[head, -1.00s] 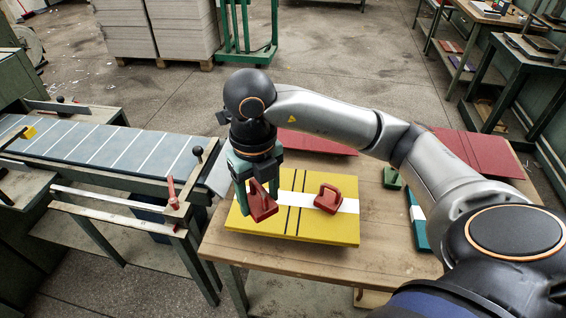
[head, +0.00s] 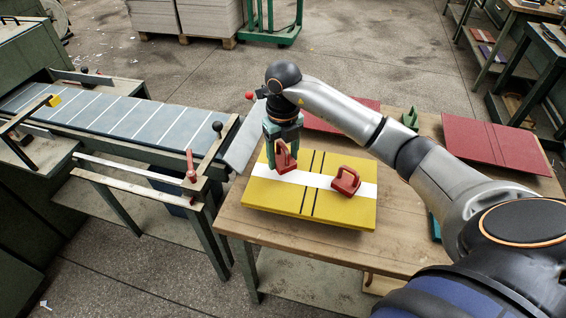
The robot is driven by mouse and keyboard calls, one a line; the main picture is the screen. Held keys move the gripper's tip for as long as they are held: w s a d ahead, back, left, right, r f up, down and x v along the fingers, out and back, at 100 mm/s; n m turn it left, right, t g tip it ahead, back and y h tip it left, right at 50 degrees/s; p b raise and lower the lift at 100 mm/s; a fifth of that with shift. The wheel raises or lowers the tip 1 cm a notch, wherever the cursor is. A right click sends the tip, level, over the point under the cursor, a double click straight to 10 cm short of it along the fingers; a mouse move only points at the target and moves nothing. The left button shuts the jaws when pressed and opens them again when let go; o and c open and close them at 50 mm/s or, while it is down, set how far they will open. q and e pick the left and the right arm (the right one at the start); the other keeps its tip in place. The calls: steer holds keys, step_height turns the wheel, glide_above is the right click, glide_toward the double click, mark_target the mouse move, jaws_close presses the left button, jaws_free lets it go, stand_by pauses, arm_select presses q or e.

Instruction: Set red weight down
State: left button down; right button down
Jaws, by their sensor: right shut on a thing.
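A red weight (head: 286,160) with a loop handle is in my right gripper (head: 283,146), which is shut on it. It is over the left part of a yellow board (head: 281,201) with a white band and dark stripes. I cannot tell if its base touches the board. A second red weight (head: 346,182) rests on the white band at the board's right side. My left gripper is not in view.
The yellow board lies on a wooden table (head: 400,235). Dark red boards (head: 495,146) lie at the table's right, and another shows behind my right arm. A green object (head: 410,118) stands near the back edge. A feeder belt (head: 100,112) is at the left.

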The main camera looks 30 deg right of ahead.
mark_target(283, 159)
steer(key=shift+f, duration=1.4)
steer(key=shift+f, duration=0.1)
steer(key=shift+c, duration=0.6)
jaws_free()
steer(key=shift+f, duration=0.1)
step_height(283, 159, up, 12)
steer(key=shift+r, duration=0.2)
